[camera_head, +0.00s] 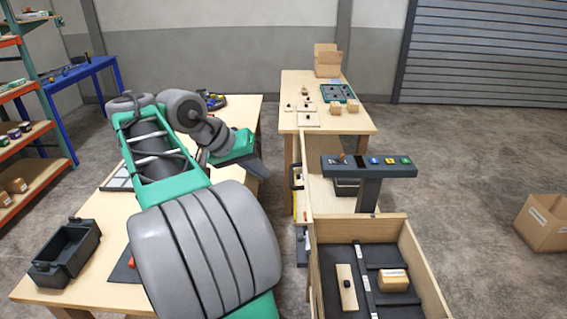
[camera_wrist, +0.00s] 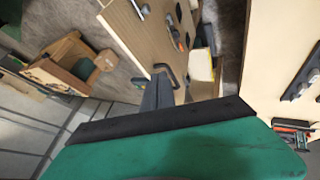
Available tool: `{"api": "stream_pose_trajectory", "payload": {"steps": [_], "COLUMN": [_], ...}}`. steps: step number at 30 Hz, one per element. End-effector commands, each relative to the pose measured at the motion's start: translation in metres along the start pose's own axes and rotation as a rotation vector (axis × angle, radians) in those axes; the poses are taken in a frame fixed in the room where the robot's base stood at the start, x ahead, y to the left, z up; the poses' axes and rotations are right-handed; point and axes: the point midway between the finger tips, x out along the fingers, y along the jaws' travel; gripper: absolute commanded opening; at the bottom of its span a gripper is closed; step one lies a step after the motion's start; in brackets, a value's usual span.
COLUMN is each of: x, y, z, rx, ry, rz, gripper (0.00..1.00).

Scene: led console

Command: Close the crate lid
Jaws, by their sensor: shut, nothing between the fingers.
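The crate (camera_head: 405,236) stands at the lower right in the head view. Its top is open, and its dark inside shows a small carton (camera_head: 393,280) and a wooden plate with a black knob (camera_head: 347,290). A pale wooden panel, which looks like the raised lid (camera_head: 303,160), stands upright beyond the crate with a black handle on its left side. A wooden panel with a black handle also shows in the wrist view (camera_wrist: 135,42). My gripper (camera_head: 256,167) is shut and empty, left of the panel. Its fingers (camera_wrist: 157,95) point toward the handle; contact cannot be told.
A dark console (camera_head: 368,166) with coloured buttons stands right of the panel. A far table (camera_head: 360,123) holds blocks and a green tray. A near table (camera_head: 50,285) with a black bin is at left. A cardboard box (camera_head: 545,222) sits on the floor at right, with clear floor around it.

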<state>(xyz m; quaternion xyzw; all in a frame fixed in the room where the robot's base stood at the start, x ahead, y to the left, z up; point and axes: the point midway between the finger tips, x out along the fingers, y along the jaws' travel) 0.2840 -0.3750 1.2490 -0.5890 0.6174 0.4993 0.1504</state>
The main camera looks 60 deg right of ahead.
Motion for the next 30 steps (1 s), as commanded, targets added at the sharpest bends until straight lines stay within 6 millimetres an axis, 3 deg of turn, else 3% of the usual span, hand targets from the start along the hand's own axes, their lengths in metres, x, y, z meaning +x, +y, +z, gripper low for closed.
{"api": "stream_pose_trajectory", "payload": {"steps": [14,16,21,30], "x": [0.100,0.100,0.108,0.111], "y": [-0.001,0.015,0.033,0.035], "z": [0.003,0.000,-0.001,-0.001], "rx": [-0.001,0.004,0.001,-0.002], "ry": [-0.003,-0.001,0.000,0.001], "rz": [0.000,-0.001,-0.002,-0.003], "gripper": [0.00,0.00,0.00,0.00]}}
